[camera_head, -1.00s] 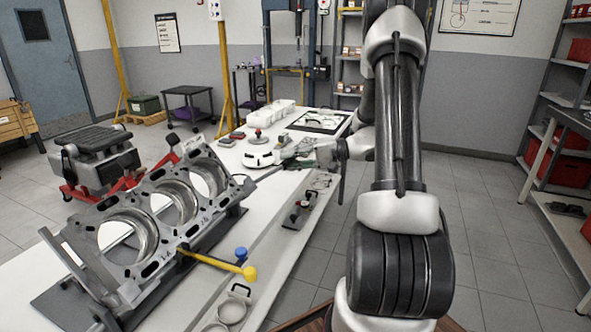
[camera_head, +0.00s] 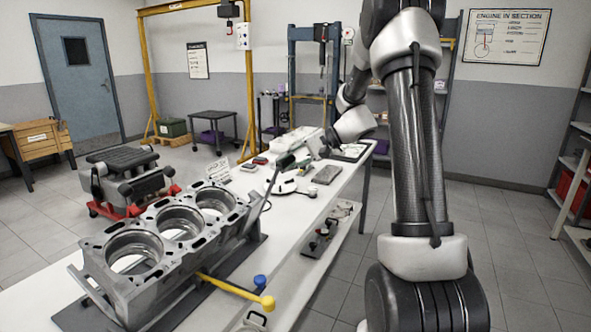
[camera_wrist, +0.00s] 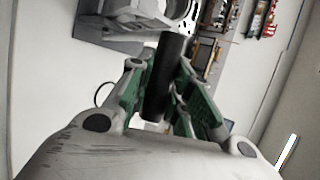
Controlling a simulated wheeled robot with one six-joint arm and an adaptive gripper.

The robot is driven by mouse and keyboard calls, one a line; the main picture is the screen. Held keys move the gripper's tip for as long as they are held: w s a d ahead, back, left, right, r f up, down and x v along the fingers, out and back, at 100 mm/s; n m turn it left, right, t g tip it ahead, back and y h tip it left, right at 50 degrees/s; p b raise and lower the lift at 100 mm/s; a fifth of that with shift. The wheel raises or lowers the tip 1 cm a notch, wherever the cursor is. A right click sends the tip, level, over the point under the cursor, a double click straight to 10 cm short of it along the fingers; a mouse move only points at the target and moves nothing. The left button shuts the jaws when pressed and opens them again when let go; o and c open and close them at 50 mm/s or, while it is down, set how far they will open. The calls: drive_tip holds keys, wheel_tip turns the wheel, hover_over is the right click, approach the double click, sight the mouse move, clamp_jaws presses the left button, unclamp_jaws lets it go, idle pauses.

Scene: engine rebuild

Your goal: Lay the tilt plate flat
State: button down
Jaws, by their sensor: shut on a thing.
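The grey engine block (camera_head: 172,250) with three large bores sits on a dark plate (camera_head: 72,318) on the bench. Its bored face points mostly upward. The plate is largely hidden under the block, so I cannot tell whether it lies fully flat. My gripper (camera_head: 296,162), with green fingers, is at that grip.
White and grey small items lie on the bench (camera_head: 335,187) behind the lever. Floor (camera_head: 340,285) is clear to the right of the bench.

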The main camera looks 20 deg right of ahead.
drive_tip(key=w+a+r+g+h, duration=0.1)
drive_tip(key=w+a+r, duration=0.1)
drive_tip(key=w+a, duration=0.3)
drive_tip(key=shift+w+a+m, duration=0.25)
drive_tip(key=shift+w+m, duration=0.05)
drive_tip(key=shift+w, duration=0.8)
drive_tip(key=c, duration=1.3)
unclamp_jaws()
drive_tip(key=shift+w+a, duration=0.1)
drive_tip(key=shift+a, duration=0.05)
drive_tip(key=v, duration=1.2)
drive_tip(key=shift+r, duration=0.2)
drive_tip(key=shift+a, duration=0.1)
